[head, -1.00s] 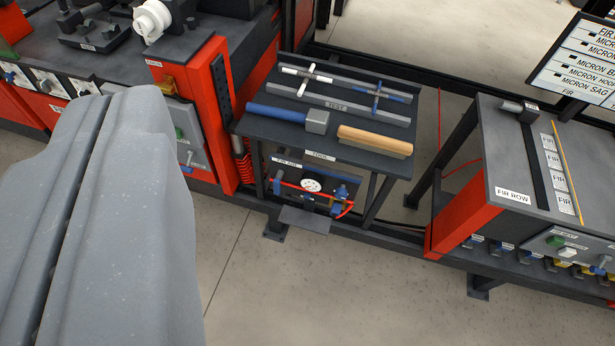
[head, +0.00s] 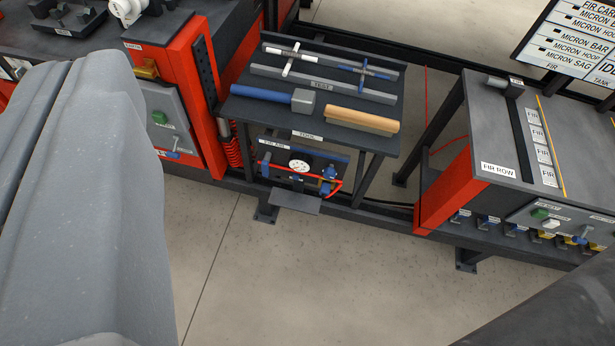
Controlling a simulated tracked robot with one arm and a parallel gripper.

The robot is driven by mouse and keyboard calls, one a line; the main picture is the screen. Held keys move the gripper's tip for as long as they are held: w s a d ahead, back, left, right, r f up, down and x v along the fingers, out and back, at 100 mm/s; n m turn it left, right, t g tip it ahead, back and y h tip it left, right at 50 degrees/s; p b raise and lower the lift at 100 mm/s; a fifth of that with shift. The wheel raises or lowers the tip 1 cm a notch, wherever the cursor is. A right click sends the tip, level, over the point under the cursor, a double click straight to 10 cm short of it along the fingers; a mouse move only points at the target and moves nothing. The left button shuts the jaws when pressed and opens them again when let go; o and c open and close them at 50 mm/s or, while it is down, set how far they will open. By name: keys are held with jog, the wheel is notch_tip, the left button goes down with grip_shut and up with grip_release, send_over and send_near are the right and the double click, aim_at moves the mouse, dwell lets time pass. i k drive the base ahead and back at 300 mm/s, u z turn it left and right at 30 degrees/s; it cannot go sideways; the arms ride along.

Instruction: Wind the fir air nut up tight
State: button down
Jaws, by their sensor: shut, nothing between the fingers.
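The fir air unit (head: 272,170), marked "FIR AIR", sits under the small tool table, near the middle of the head view. It has a round white dial (head: 299,166), blue fittings (head: 327,173) with a yellowish part at the right, and a red hose (head: 338,188) looping past them. The air nut is too small to tell apart among these fittings. My gripper's fingers cannot be made out. A large grey part of my arm fills the left side, and a dark part of mine crosses the lower right corner. Neither covers the air unit.
The tool table (head: 240,112) carries a blue-handled hammer (head: 275,96), a wooden-backed brush (head: 361,120) and two cross-shaped tools. A red cabinet (head: 185,100) stands left. The "FIR ROW" bench (head: 498,169) stands right. A small dark shelf (head: 296,202) juts out below the unit. The front floor is clear.

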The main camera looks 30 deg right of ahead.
aim_at(329, 173)
jog(key=u, duration=1.1)
jog(key=k, duration=0.7)
jog(key=z, duration=1.15)
jog(key=i, duration=1)
jog(key=u, duration=0.05)
